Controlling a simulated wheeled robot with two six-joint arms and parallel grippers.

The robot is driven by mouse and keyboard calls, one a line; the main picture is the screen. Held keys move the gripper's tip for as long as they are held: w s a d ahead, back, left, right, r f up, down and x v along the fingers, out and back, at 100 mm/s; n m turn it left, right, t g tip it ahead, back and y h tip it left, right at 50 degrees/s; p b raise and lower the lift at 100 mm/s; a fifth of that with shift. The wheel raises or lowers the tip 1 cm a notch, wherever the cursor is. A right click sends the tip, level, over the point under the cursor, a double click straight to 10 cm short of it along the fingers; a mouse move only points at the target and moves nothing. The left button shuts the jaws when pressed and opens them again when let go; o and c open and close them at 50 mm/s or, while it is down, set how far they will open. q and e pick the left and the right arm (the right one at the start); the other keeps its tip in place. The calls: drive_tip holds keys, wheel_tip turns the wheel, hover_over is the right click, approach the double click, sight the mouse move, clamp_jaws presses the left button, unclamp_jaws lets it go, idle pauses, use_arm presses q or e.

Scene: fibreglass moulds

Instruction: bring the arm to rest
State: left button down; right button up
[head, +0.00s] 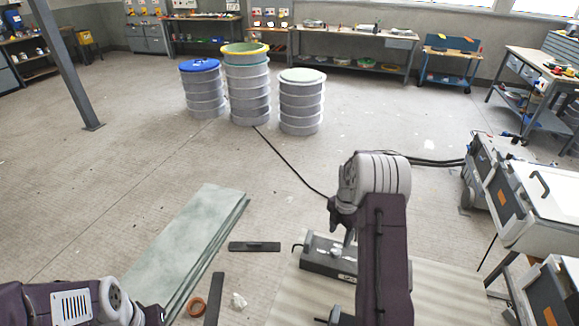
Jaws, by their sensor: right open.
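My right arm (384,250) rises from the bottom edge, right of centre, to a grey ribbed joint, then bends down. My right gripper (347,236) is small and partly hidden behind the arm; it is open, just above a dark grey box-like tool (322,262) on the floor. I cannot tell whether it touches the tool. My left arm (60,304) lies low in the bottom left corner, and its gripper is out of the picture.
White-topped machines (540,195) stand at right. A black cable crosses the floor.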

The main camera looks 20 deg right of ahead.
drive_tip(key=shift+a, duration=0.1)
drive_tip(key=a+r+n+t, duration=0.2)
drive_tip(key=a+r, duration=0.7)
drive_tip(key=a, duration=0.3)
drive_tip(key=s+a+f+m, duration=0.1)
drive_tip(key=s+a+m, duration=0.2)
drive_tip(key=s+m, duration=0.5)
drive_tip(key=s+a+f+m, duration=0.1)
drive_tip(key=s+a+m, duration=0.3)
drive_tip(key=m, duration=1)
drive_tip(key=s, duration=0.3)
drive_tip(key=shift+s+a+m+g, duration=0.15)
drive_tip(key=shift+s+m+g, duration=0.15)
drive_tip(key=shift+s+g, duration=0.1)
